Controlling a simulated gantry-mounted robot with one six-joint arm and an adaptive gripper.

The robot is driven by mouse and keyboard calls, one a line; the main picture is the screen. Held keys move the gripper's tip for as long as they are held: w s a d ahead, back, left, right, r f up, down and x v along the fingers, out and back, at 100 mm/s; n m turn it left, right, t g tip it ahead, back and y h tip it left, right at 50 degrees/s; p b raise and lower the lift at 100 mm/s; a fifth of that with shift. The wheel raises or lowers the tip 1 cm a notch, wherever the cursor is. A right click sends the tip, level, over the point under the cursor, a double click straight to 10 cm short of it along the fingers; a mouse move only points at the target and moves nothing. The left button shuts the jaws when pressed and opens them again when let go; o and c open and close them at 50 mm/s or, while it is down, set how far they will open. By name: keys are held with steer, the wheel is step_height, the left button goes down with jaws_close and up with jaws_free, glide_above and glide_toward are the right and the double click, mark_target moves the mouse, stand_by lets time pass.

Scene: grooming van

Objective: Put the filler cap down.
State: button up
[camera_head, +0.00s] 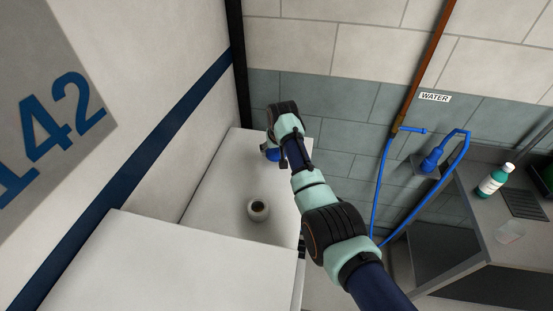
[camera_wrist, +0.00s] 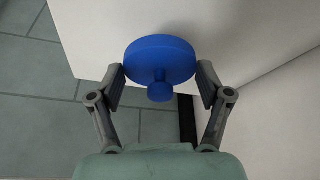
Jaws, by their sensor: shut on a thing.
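The blue filler cap (camera_wrist: 160,60) is a round disc with a small knob, held between the fingers of my gripper (camera_wrist: 161,88) in the wrist view. My gripper is shut on the cap's rim from both sides. In the head view the cap (camera_head: 272,154) shows as a small blue patch under my gripper (camera_head: 275,150), over the far part of the white surface. I cannot tell whether the cap touches the surface.
The white surface (camera_head: 225,190) is bare around the neck. A white block (camera_head: 150,265) stands in front. A blue hose (camera_head: 384,190) hangs on the tiled wall. At right, a grey counter (camera_head: 490,225) bears a green-and-white bottle (camera_head: 492,182).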

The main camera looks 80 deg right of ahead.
mark_target(277, 155)
step_height(277, 155, down, 4)
steer(key=shift+f+b, duration=0.1)
steer(key=shift+b, duration=0.2)
steer(key=shift+f, duration=0.1)
steer(key=o, duration=0.9)
steer(key=shift+r, duration=0.3)
steer(key=p+v, duration=0.2)
steer(key=v, duration=0.9)
steer(key=shift+s+a+r+p, duration=0.1)
steer(key=shift+a+r+p, duration=0.15)
steer(key=shift+r+p, duration=0.05)
